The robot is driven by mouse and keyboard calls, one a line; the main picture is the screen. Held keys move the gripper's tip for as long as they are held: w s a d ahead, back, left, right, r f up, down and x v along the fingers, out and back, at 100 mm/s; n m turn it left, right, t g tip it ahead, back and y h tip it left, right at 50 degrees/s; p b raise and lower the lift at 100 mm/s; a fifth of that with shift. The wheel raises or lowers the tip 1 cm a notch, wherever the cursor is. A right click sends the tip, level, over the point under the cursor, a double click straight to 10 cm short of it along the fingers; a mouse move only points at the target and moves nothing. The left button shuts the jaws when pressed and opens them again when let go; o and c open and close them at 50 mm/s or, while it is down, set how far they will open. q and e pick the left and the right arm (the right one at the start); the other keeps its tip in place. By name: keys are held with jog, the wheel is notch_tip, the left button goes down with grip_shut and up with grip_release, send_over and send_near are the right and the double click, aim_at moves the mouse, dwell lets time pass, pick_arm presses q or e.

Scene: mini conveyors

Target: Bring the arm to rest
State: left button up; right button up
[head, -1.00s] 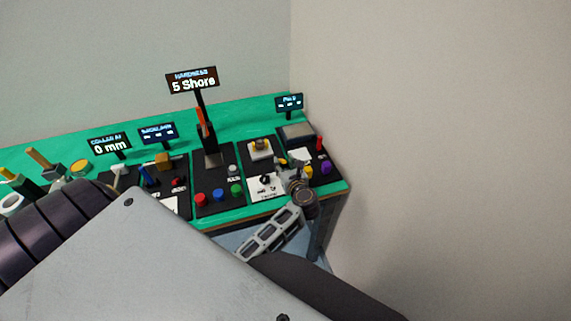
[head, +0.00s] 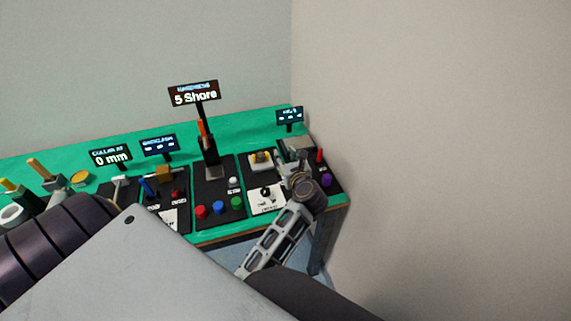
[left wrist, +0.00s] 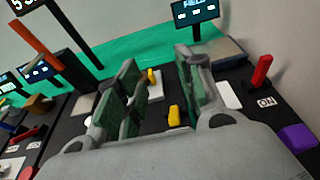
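My left gripper (head: 296,170) hangs over the rightmost black panel of the green bench in the head view. In the left wrist view its two fingers (left wrist: 158,85) stand apart, with nothing held between them. Through the gap I see a white plate (left wrist: 154,104) and small yellow parts (left wrist: 174,116) on the panel, beyond the fingers. Whether the fingers touch anything cannot be told. My right gripper is not in view.
The green bench (head: 255,124) carries a red lever (head: 319,156), a purple block (head: 326,181), a hardness stand with a "5 Shore" sign (head: 194,94), coloured buttons (head: 218,207) and a "0 mm" sign (head: 110,157). A wall (head: 430,150) closes the right side.

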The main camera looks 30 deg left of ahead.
pick_arm(q)
jog(key=shift+r, duration=0.3)
dwell(0.5)
